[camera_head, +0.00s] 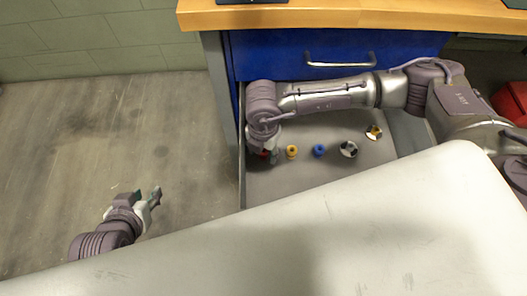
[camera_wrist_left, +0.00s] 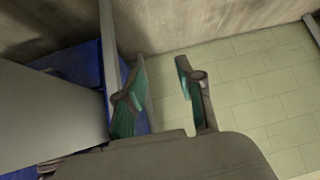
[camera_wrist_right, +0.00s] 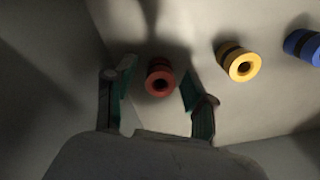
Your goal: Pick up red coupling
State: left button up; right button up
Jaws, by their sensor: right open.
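The red coupling (camera_wrist_right: 159,79) stands on the drawer floor in the right wrist view, between the two fingers of my right gripper (camera_wrist_right: 158,88). The gripper is open, and I see no finger touching the coupling.
A yellow coupling (camera_head: 292,152), a blue coupling (camera_head: 319,150), a black-and-white part (camera_head: 348,149) and a yellow-and-black part (camera_head: 374,132) stand right of the red one. The open drawer (camera_head: 290,184) has its side wall close to my right gripper. A wooden tabletop (camera_head: 330,14) is above.

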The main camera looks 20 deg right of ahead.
grip_shut()
jog(key=shift+r, duration=0.1)
